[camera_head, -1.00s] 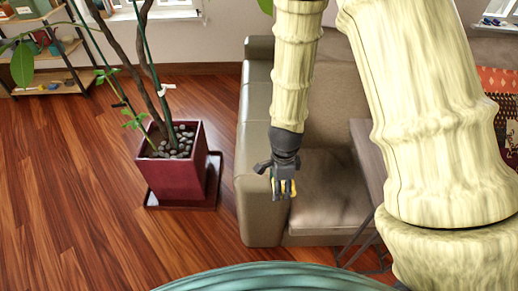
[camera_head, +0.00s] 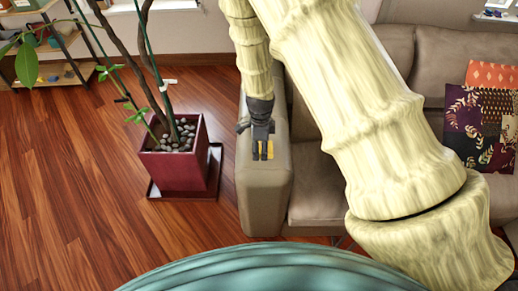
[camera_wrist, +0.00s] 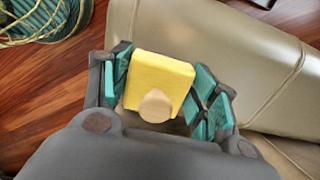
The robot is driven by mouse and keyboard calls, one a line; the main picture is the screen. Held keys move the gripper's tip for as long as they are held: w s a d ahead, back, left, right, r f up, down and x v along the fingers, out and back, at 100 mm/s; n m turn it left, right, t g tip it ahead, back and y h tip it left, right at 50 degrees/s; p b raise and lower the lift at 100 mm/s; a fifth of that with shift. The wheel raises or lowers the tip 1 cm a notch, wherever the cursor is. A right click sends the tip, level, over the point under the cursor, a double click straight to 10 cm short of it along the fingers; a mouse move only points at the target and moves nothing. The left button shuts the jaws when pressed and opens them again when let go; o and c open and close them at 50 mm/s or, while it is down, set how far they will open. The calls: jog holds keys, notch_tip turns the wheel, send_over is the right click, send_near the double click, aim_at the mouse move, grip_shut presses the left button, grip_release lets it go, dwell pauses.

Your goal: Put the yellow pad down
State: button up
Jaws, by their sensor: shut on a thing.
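The yellow pad (camera_wrist: 160,78) is a small yellow block between the teal-padded fingers of my gripper (camera_wrist: 163,90) in the wrist view. A round tan patch covers part of its near face. The gripper is shut on the pad. In the wrist view the sofa lies behind and to the right of the pad. I cannot tell whether the pad touches the armrest.
The beige sofa (camera_head: 265,190) has a broad armrest and a seat with patterned cushions (camera_head: 490,115) at the right. A plant in a red pot (camera_head: 180,165) stands left of it. Wooden floor (camera_head: 80,190) is open at the left. A shelf (camera_head: 50,50) stands at the back left.

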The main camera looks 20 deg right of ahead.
jog(key=shift+w, duration=0.4)
jog(key=shift+f+p, duration=0.65)
jog(key=shift+f, duration=1.15)
jog(key=shift+f, duration=0.15)
jog(key=o, duration=1.3)
jog(key=shift+r+b, duration=1.35)
jog(key=shift+r, duration=4.85)
jog(key=shift+f, duration=0.1)
